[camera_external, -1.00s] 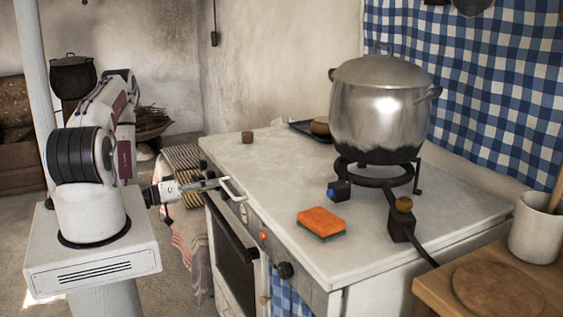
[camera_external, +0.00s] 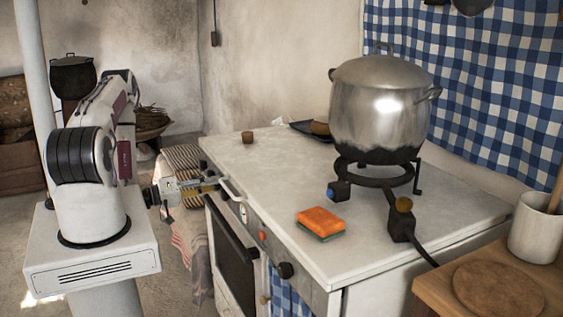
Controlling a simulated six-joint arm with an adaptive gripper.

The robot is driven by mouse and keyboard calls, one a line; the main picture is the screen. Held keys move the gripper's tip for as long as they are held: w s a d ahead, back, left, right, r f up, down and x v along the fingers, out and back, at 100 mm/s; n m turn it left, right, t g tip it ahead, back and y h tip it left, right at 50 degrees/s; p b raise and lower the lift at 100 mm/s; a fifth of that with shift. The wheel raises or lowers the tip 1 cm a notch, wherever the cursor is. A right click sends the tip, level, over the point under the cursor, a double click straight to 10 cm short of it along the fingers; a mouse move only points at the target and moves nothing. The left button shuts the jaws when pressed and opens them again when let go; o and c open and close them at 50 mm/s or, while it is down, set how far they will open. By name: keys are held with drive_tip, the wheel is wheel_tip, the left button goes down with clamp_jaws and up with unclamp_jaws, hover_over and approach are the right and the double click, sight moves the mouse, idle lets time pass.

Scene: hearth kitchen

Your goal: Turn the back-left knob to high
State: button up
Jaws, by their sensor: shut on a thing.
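The white stove (camera_external: 270,165) stands at the centre, its front panel facing my arm. My gripper (camera_external: 214,186) is at the far left end of that panel, beside the pale rail. It is shut on what appears to be a knob there; the jaws hide it, so its setting cannot be read. A black knob (camera_external: 285,270) shows at the near end of the panel. A round dial (camera_external: 243,213) and a small red-orange light (camera_external: 263,236) sit between it and my gripper.
A lidded steel pot (camera_external: 380,105) stands on a black burner ring (camera_external: 372,180). The oven door (camera_external: 232,250) is below my gripper. The stove top's left part is mostly clear.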

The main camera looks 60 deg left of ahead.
drive_tip(key=o, duration=1.1)
drive_tip(key=s, duration=1.2)
idle(0.8)
